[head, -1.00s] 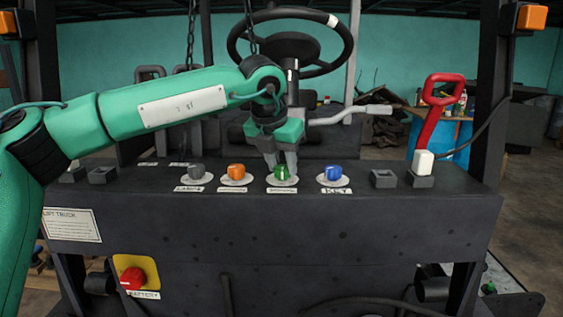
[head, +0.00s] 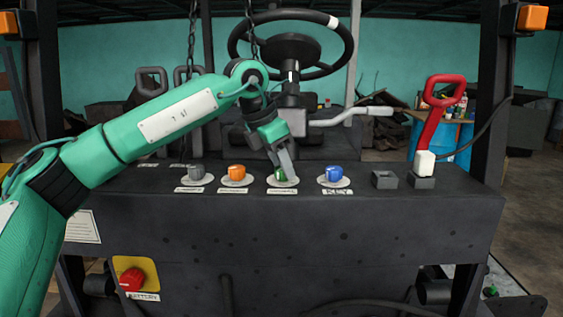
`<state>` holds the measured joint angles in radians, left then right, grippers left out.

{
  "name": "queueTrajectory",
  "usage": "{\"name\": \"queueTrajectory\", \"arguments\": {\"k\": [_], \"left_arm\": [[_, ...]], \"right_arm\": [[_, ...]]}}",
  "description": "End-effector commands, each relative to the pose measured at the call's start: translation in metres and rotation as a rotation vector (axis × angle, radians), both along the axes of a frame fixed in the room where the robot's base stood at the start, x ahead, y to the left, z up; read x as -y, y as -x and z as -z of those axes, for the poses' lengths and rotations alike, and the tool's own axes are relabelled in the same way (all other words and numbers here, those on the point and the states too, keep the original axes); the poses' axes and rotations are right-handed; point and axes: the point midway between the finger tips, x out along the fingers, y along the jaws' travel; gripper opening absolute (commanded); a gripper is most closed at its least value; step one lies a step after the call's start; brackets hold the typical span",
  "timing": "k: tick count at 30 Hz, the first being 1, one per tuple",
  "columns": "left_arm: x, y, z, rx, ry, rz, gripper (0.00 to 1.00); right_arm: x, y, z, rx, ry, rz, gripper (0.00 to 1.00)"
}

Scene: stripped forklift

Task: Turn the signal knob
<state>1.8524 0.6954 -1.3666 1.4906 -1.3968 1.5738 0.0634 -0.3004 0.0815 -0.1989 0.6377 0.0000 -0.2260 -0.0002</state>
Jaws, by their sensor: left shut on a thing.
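A row of knobs on round pale plates sits on the dark dashboard panel: a grey knob (head: 195,172), an orange knob (head: 237,173), a green knob (head: 279,175) and a blue knob (head: 333,173) labelled KEY. The other labels are too blurred to read, so I cannot tell by text which is the signal knob. My left gripper (head: 286,169) reaches down from above, tilted, and is shut on the green knob. Its fingers hide much of that knob. My right gripper is not in view.
A red lever (head: 436,112) rises at the panel's right, beside an empty dark socket (head: 384,179). The steering wheel (head: 291,45) and a grey lever (head: 352,115) stand behind the knobs. A red battery knob (head: 132,279) is low at the left. Chains hang above.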

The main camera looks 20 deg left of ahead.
Motion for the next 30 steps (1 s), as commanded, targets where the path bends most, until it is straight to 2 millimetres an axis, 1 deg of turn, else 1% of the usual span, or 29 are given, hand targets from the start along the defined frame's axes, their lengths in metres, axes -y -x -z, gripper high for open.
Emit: {"name": "queueTrajectory", "arguments": {"k": [3, 6, 15, 28, 29, 30], "left_arm": [[-0.0007, -0.0008, -0.0014, -0.001, 0.001, 0.069, 0.11], [-0.0005, -0.0009, -0.0014, 0.000, 0.001, 0.118, 0.11], [-0.0010, -0.0012, -0.0012, 0.002, 0.000, 0.194, 0.11], [-0.0008, -0.0011, -0.0014, 0.003, 0.000, 0.203, 0.11], [-0.0008, -0.0011, -0.0014, 0.003, 0.000, 0.203, 0.40], [-0.0008, -0.0010, -0.0012, 0.002, 0.000, 0.203, 0.48]], "right_arm": [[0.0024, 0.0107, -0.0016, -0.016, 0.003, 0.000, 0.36], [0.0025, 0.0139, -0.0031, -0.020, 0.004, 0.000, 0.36], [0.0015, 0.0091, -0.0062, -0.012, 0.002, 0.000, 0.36], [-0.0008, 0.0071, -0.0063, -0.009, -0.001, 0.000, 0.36], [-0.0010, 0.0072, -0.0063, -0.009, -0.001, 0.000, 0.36], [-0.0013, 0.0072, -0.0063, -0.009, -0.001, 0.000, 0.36]]}}
